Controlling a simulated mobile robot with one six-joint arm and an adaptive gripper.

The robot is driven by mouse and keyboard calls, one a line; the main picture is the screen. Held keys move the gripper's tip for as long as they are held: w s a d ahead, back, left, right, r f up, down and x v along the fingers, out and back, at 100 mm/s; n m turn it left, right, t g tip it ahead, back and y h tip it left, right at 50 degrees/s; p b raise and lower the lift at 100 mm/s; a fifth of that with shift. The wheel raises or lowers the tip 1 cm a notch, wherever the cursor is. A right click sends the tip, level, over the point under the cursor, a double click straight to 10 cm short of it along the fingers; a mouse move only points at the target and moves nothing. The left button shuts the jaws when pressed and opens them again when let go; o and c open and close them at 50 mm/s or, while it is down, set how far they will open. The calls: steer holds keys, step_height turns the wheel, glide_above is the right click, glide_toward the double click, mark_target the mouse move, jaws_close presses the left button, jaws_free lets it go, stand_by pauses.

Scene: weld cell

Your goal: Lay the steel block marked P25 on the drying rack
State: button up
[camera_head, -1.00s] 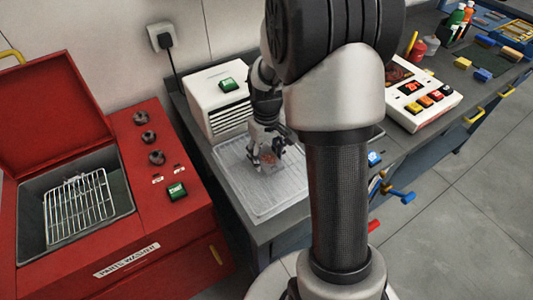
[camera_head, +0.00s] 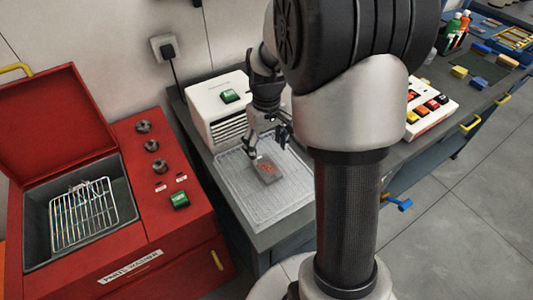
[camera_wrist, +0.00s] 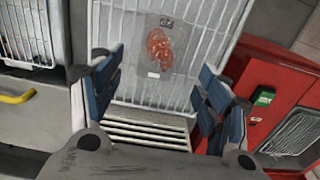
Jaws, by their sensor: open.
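The steel block (camera_head: 267,169) is a flat grey plate with a reddish patch. It lies on the drying rack (camera_head: 262,211), a pale wire grid on the bench. In the wrist view the block (camera_wrist: 150,71) lies flat on the rack's wires (camera_wrist: 209,42), with a small dark mark near its far edge that I cannot read surely. My gripper (camera_head: 268,146) is open and empty, just behind the block toward the white vented box. In the wrist view its blue-padded fingers (camera_wrist: 161,72) stand wide apart, clear of the block.
A white vented box (camera_head: 216,100) with a green switch stands behind the rack. The red parts washer (camera_head: 178,243) is at left, its lid up and a wire basket (camera_head: 84,215) in its basin. A button panel (camera_head: 434,112) stands right of my arm.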

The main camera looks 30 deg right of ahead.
steer(key=s+a+r+t, duration=0.1)
steer(key=s+a+r, duration=0.35)
steer(key=r, duration=0.25)
steer(key=s+a+r+t, duration=0.2)
steer(key=s+a+r, duration=0.25)
steer(key=r, duration=0.35)
steer(key=s+a+t, duration=0.1)
steer(key=s+a, duration=0.2)
steer(key=s, duration=0.8)
steer(key=shift+a+r+t+p, duration=0.15)
steer(key=shift+r+t+p, duration=0.15)
steer(key=shift+p, duration=0.1)
steer(key=shift+w, duration=0.1)
steer(key=shift+c, duration=0.2)
